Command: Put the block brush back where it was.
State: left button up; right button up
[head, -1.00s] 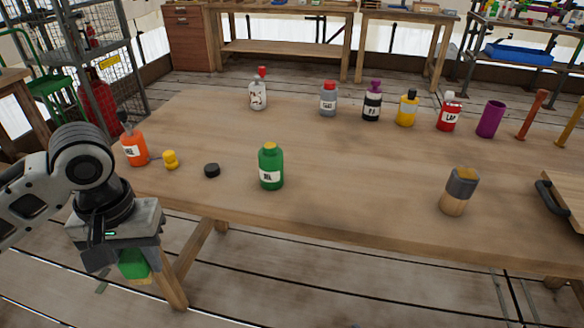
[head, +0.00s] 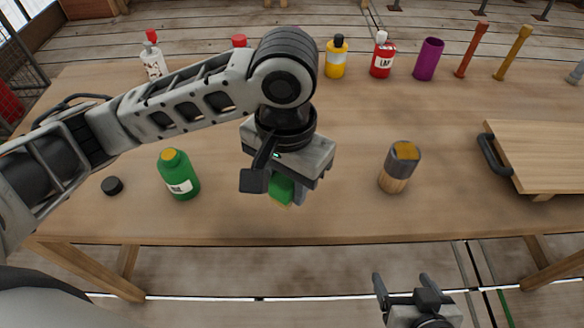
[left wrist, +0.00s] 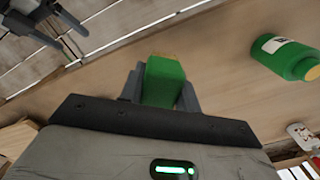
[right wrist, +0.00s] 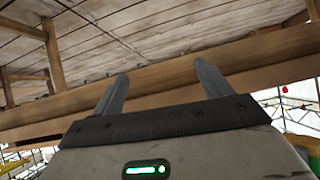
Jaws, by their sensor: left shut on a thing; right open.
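My left gripper (head: 284,194) is shut on a green block with a tan end, which I take to be the block brush (head: 281,187). It holds the block over the front part of the table, between the green bottle (head: 178,174) and an upright wooden brush with a grey band (head: 399,168). The block also shows between the fingers in the left wrist view (left wrist: 165,82). Whether it touches the table is unclear. My right gripper (head: 403,283) is open and empty, in front of the table's front edge; it also shows in the right wrist view (right wrist: 160,85).
A black cap (head: 112,186) lies left of the green bottle. A wooden board with a black handle (head: 540,155) is at right. Yellow (head: 336,58) and red (head: 383,55) bottles, a purple cup (head: 428,59) and two upright sticks (head: 472,50) line the back. My left arm hides part of the table.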

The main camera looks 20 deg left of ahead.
pick_arm(q)
jog(key=s+d+r+m+p, duration=0.1)
jog(key=s+d+r+m, duration=0.1)
jog(key=s+d+r, duration=0.15)
jog(key=w+a+f, duration=0.2)
jog(key=w+f, duration=0.1)
jog(key=w+a+f+b, duration=0.1)
jog(key=w+a+f, duration=0.1)
jog(key=w+f, duration=0.1)
jog(key=w+a+f, duration=0.2)
jog(key=w+f, duration=0.1)
jog(key=w, duration=0.1)
jog(key=shift+w+a+f+b, duration=0.25)
jog(key=shift+w+f+b, duration=0.05)
jog(key=shift+w+b, duration=0.1)
jog(key=shift+w+a+f, duration=0.25)
jog(key=shift+w+f, duration=0.1)
jog(key=shift+f, duration=0.15)
notch_tip(320, 180, down, 3)
jog(key=shift+w+a+f, duration=0.1)
jog(key=shift+w+f, duration=0.05)
jog(key=shift+f, duration=0.05)
